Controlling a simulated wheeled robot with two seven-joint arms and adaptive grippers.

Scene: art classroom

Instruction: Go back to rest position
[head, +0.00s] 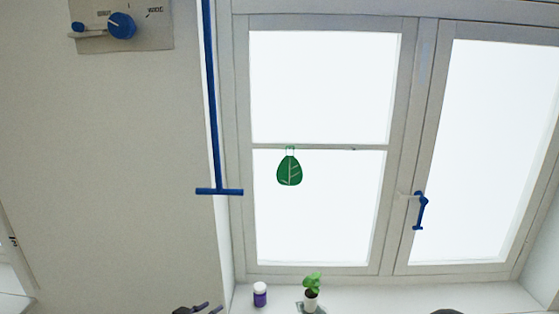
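Only the top of what looks like my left gripper (208,308) shows in the head view, at the bottom edge left of the purple jar. Two dark prongs stick up there, and the rest is cut off by the frame. I cannot tell whether it is open or shut, and no held thing is visible. My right gripper itself cannot be made out.
A window (242,120) with a blue handle (420,211) fills the right. On the sill (380,297) stand a purple jar (260,295) and a potted plant (311,296). A blue-knobbed panel (152,32) is upper left.

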